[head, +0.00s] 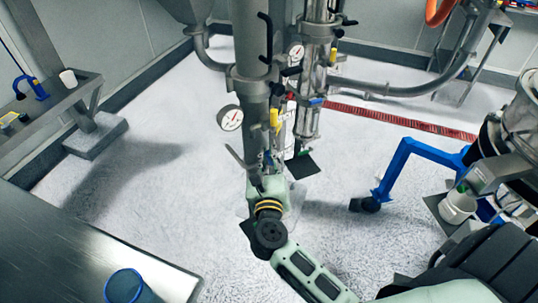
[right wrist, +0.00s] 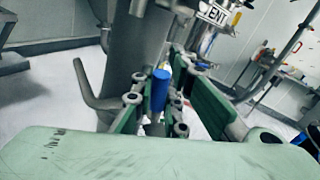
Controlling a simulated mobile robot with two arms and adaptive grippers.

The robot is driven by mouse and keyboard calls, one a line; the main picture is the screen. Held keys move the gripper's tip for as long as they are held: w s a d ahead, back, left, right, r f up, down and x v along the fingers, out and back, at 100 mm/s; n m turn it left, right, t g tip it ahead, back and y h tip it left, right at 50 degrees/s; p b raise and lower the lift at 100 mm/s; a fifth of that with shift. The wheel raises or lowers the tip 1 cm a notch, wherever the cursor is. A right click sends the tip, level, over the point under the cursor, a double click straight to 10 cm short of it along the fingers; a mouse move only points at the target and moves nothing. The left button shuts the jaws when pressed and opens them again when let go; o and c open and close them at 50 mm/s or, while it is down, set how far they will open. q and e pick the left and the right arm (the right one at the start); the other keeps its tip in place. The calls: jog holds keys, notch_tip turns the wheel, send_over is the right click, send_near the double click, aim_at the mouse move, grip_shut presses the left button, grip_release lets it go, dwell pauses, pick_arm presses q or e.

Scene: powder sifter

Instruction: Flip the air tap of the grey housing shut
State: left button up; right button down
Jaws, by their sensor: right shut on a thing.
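The grey housing (head: 250,105) is a tall upright cylinder in the middle of the head view. It also fills the upper left middle of the right wrist view (right wrist: 138,60). My right gripper (head: 268,162) is at its lower right side, seen from behind. In the right wrist view a blue tap handle (right wrist: 160,90) stands roughly upright between my green finger pads, and the gripper is shut on it. The tap's body and the handle's lower end are largely hidden by the fingers. My left gripper is not in view.
A metal and glass column (head: 310,75) stands just right. A metal table (head: 85,250) with a blue mesh cup (head: 125,288) is front left. A blue wheeled frame (head: 400,160) is at right. Floor at left is clear.

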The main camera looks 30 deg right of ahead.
jog(key=m+p, duration=0.1)
jog(key=p, duration=0.1)
jog(key=d+m+g+y+p, duration=0.1)
jog(key=p, duration=0.1)
jog(key=shift+d+r+p, duration=0.1)
jog(key=shift+r+p, duration=0.2)
jog(key=shift+r, duration=0.05)
jog(key=shift+d+f+m+p, duration=0.1)
jog(key=shift+f+m+p, duration=0.1)
jog(key=shift+m+p, duration=0.15)
jog(key=shift+w+f, duration=0.1)
jog(key=c, duration=1.7)
grip_release()
jog(key=shift+c, duration=0.2)
